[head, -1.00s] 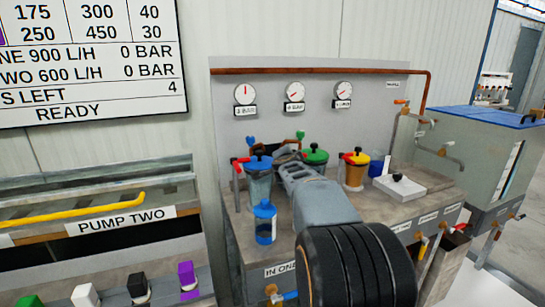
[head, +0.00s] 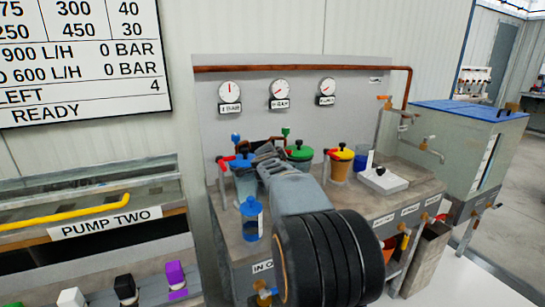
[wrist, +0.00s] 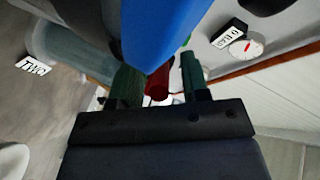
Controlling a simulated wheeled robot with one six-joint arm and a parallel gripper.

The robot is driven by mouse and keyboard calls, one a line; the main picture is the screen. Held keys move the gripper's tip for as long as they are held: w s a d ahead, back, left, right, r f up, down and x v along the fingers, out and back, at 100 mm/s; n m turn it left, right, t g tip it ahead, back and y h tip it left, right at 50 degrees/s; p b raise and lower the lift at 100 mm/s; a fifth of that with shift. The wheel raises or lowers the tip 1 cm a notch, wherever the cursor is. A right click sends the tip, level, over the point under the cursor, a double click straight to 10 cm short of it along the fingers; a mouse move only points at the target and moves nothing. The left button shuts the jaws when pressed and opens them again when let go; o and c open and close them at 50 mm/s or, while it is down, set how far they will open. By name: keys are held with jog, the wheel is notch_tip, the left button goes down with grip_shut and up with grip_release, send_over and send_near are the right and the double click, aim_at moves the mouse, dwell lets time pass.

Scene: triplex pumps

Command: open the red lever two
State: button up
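In the wrist view a red lever piece (wrist: 158,82) lies between the two dark green fingers of my gripper (wrist: 161,82), with a gap on the right-finger side. A blue rounded part (wrist: 175,30) covers the top middle and hides part of the fingers' surroundings. In the head view my gripper (head: 266,158) is over the bench, between the blue-lidded pot (head: 245,180) and the green-lidded pot (head: 300,153). It hides the area of the middle lever.
A blue-capped bottle (head: 252,222) stands at the bench front, close left of my arm. A white block with a black knob (head: 383,180) is to the right. A copper pipe (head: 300,68) and gauges are on the back panel. The glass tank (head: 470,150) is at right.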

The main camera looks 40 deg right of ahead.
jog(key=shift+a, duration=0.1)
jog(key=p+v, duration=0.4)
jog(key=v, duration=0.9)
jog(key=shift+s+a, duration=0.25)
jog(key=shift+r, duration=0.1)
